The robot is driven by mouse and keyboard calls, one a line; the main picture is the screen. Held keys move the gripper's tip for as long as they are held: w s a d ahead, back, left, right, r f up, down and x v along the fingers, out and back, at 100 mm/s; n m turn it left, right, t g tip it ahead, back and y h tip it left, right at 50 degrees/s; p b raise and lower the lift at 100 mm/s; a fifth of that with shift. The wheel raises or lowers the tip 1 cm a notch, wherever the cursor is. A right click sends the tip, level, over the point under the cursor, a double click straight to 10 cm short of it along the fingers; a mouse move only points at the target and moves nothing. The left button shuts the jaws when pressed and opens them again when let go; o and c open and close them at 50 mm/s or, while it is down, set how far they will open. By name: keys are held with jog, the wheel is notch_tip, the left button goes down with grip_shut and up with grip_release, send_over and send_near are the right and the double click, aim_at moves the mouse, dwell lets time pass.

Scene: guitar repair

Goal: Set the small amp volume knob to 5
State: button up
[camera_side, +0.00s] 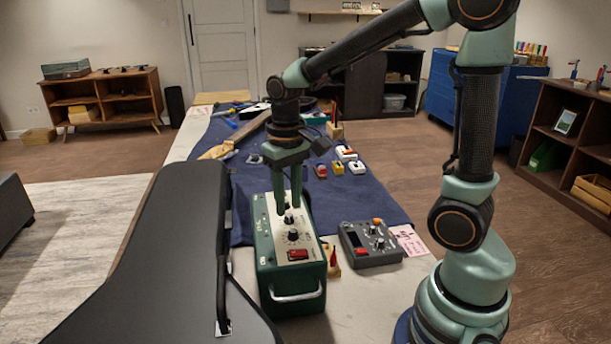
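The small amp (262,255) is a dark green box with a cream top panel, standing on the bench with its handle toward the camera. Its panel carries a row of black knobs, including a near knob (293,236) and one further back (288,218), and a red switch (298,254). My gripper (289,203) points straight down over the far end of the panel. Its two green fingers are a little apart, at a knob there; I cannot tell whether they touch it. The knob labels and scale numbers are too small to read.
A grey pedal unit (370,243) with small knobs stands right of the amp. A black guitar case (150,265) lies close on the left. Several small pedals (338,168) and a guitar neck (248,128) lie on the blue mat (385,208) behind.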

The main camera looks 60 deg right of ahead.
aim_at(289, 218)
jog(key=shift+f, duration=1.3)
dwell(0.5)
jog(key=shift+r, duration=0.15)
dwell(0.4)
grip_shut()
